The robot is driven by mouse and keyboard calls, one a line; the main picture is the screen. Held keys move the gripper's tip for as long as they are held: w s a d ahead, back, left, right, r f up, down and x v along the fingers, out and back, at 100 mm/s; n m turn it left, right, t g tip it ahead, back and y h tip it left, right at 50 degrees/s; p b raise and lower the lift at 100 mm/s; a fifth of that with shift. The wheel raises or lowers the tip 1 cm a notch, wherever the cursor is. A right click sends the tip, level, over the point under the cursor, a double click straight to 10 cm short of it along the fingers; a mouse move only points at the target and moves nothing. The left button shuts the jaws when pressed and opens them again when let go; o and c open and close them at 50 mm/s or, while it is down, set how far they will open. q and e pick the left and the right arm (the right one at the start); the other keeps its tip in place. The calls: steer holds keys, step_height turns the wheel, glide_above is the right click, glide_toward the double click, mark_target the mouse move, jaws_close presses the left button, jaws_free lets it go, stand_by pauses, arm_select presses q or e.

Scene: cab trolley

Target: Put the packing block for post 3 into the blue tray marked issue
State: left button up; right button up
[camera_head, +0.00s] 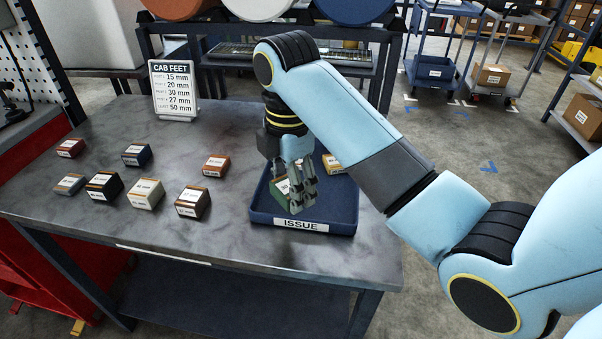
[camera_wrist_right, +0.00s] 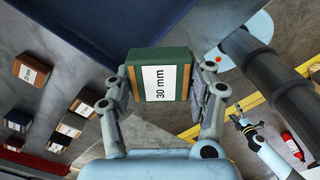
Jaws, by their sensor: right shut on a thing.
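The sign (camera_head: 174,89) lists 30 mm on its third line. My right gripper (camera_head: 296,190) is shut on a green block (camera_head: 282,186) with a wood-coloured edge. In the right wrist view the block (camera_wrist_right: 161,76) sits between both fingers, its white label reading 30 mm. In the head view gripper and block are over the blue tray (camera_head: 262,211) marked ISSUE, within its outline; I cannot tell whether the block touches the tray floor. Another block (camera_head: 331,164) lies in the tray's back right. What looks like my left gripper (camera_wrist_right: 238,116) shows small in the wrist view.
Several labelled blocks stand on the table left of the tray, including an orange one (camera_head: 215,165), a black one (camera_head: 104,186) and a brown one (camera_head: 192,201). The table (camera_head: 230,240) is bare in front of them. Trolleys (camera_head: 435,70) stand behind at right.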

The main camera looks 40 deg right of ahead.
mark_target(283, 175)
steer(key=w+d+f, duration=0.1)
steer(key=w, duration=0.1)
steer(key=w+d+f, duration=0.1)
steer(key=w+f, duration=0.1)
steer(key=w, duration=0.1)
steer(key=w+d+f, duration=0.2)
steer(key=shift+w+b, duration=0.25)
steer(key=shift+b, duration=0.1)
steer(key=shift+w+f, duration=0.1)
steer(key=shift+f, duration=2)
steer(key=shift+f, duration=0.15)
steer(key=o, duration=1.2)
